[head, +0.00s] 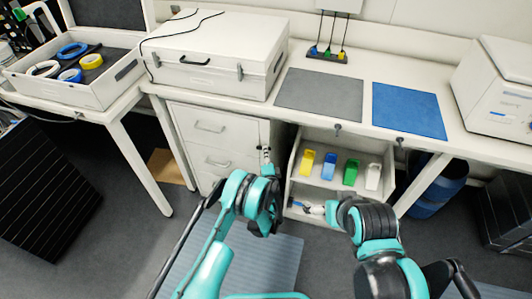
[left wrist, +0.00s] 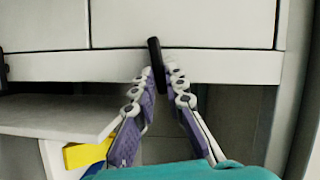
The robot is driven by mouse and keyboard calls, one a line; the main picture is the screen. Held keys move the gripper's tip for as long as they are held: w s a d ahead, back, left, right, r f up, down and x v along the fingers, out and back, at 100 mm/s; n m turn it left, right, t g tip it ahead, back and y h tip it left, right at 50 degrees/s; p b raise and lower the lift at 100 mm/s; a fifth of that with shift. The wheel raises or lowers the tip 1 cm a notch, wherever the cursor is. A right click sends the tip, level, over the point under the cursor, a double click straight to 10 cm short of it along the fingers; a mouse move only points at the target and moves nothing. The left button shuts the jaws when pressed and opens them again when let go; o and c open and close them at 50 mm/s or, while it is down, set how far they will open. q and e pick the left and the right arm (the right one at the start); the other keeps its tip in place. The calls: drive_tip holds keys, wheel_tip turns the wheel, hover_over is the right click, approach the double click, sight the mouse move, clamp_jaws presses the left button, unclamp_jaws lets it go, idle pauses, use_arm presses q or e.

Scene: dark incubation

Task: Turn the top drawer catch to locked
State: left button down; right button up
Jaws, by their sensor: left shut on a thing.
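The top drawer (head: 211,125) is shut in the white cabinet under the bench. The dark bar-shaped catch (left wrist: 154,62) stands nearly upright, slightly tilted, against the white front in the left wrist view. My left gripper (left wrist: 162,78) has its fingertips on both sides of the catch and is shut on it. In the head view my left gripper (head: 265,153) is at the cabinet's right edge and hides the catch. My right gripper (head: 300,206) points left in front of the open shelf; its jaws are too small to judge.
The open shelf unit (head: 292,165) right of the drawers holds yellow (head: 307,162), blue (head: 329,166), green (head: 350,172) and white (head: 373,176) scoop-like items. A white case (head: 215,45) and grey (head: 320,94) and blue mats (head: 408,110) lie on the bench above.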

sight(265, 131)
use_arm(q)
drive_tip(key=shift+m, duration=0.5)
drive_tip(key=c, duration=1.6)
unclamp_jaws()
drive_tip(key=shift+f, duration=0.1)
drive_tip(key=shift+o, duration=0.2)
wheel_tip(265, 131, up, 10)
drive_tip(key=shift+r, duration=0.1)
